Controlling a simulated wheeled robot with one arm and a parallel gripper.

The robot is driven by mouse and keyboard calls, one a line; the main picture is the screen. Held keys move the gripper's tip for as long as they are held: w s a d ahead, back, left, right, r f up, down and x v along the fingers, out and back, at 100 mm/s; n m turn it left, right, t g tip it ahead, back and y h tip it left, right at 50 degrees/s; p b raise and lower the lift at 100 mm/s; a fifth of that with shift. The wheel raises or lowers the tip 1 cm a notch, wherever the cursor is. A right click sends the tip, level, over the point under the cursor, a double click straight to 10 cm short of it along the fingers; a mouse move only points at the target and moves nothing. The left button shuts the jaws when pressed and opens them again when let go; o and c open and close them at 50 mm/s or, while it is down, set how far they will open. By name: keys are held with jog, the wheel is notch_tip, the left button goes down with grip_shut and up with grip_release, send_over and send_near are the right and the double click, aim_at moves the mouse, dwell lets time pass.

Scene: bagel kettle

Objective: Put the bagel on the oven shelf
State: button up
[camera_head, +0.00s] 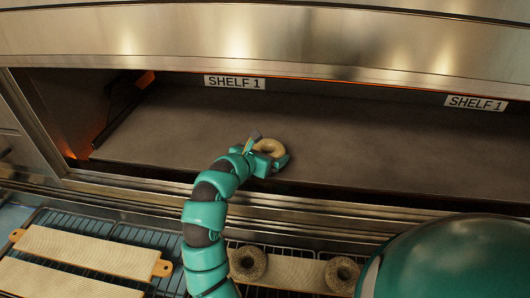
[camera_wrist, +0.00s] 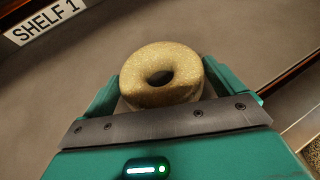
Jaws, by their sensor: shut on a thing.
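A tan bagel (camera_head: 269,148) is between the jaws of my gripper (camera_head: 268,160) in the head view, inside the front part of the oven opening. The wrist view shows the bagel (camera_wrist: 161,76) close up, with its hole facing the camera and a green finger on each side. My gripper (camera_wrist: 161,92) is shut on it. The oven shelf (camera_head: 380,145) is a flat dark surface labelled SHELF 1 (camera_head: 235,82). The bagel is over the shelf; I cannot tell whether it touches it.
Two seeded bagels (camera_head: 248,264) (camera_head: 342,274) sit on a board (camera_head: 295,273) below the oven's front edge. Wooden boards (camera_head: 85,252) lie on a rack at lower left. A dark bar (camera_head: 122,112) stands at the oven's left side. The shelf around my gripper is clear.

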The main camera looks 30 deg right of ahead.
jog(key=shift+f, duration=0.6)
jog(key=shift+f, duration=0.2)
jog(key=o, duration=0.7)
jog(key=shift+r, duration=0.1)
jog(key=shift+c, duration=0.2)
jog(key=shift+a+r, duration=0.15)
jog(key=shift+a, duration=0.05)
jog(key=b+v, duration=0.3)
jog(key=v, duration=0.7)
jog(key=shift+s+a, duration=0.2)
jog(key=shift+a, duration=0.05)
jog(key=shift+s+a+r+b, duration=0.3)
jog(key=shift+a+r, duration=0.05)
jog(key=shift+f, duration=0.1)
